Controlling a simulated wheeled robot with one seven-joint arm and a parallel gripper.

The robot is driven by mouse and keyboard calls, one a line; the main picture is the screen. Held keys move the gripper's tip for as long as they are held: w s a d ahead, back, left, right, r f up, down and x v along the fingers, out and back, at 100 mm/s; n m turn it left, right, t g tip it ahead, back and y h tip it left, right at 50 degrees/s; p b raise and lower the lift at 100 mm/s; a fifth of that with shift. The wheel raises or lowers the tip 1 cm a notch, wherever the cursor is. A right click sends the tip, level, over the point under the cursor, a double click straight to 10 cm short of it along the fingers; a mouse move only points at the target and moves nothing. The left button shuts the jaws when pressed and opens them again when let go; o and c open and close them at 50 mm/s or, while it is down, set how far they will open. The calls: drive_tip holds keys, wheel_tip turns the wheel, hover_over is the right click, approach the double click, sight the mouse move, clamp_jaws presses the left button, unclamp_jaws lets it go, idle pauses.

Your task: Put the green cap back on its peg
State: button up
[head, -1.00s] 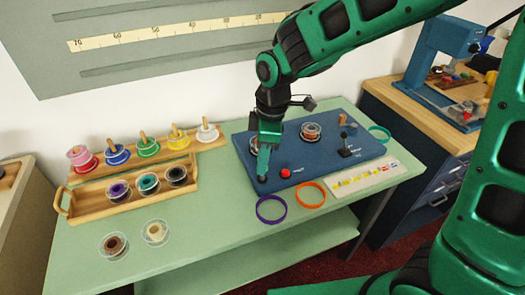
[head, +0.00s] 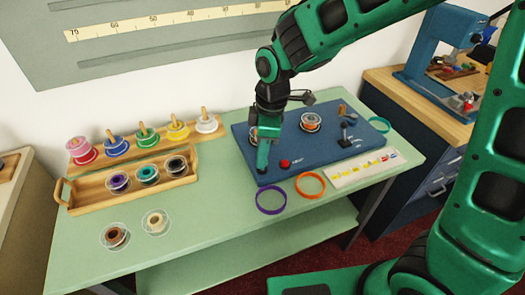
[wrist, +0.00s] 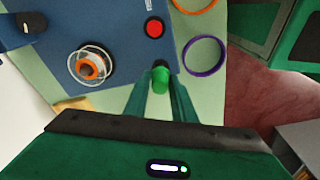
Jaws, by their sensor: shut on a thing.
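The green cap (wrist: 160,82) is between the fingertips of my gripper (wrist: 161,92) in the wrist view, and the jaws are shut on it. A dark round piece (wrist: 160,63) shows just beyond the cap, at the edge of the blue board (wrist: 115,25); I cannot tell whether it is the peg or whether the cap touches it. In the head view my gripper (head: 263,158) points down at the board's front left corner, left of the red button (head: 284,163). The cap is not clear in the head view.
Orange (head: 310,185) and purple (head: 271,199) rings lie in front of the board. A spool (head: 311,122) and a black lever (head: 346,134) stand on it. A wooden tray (head: 85,200) of spools and a peg rack stand left. The counter between tray and board is clear.

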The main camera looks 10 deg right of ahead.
drive_tip(key=shift+f, duration=1.2)
idle(0.3)
drive_tip(key=o, duration=1.1)
drive_tip(key=shift+r, duration=3.5)
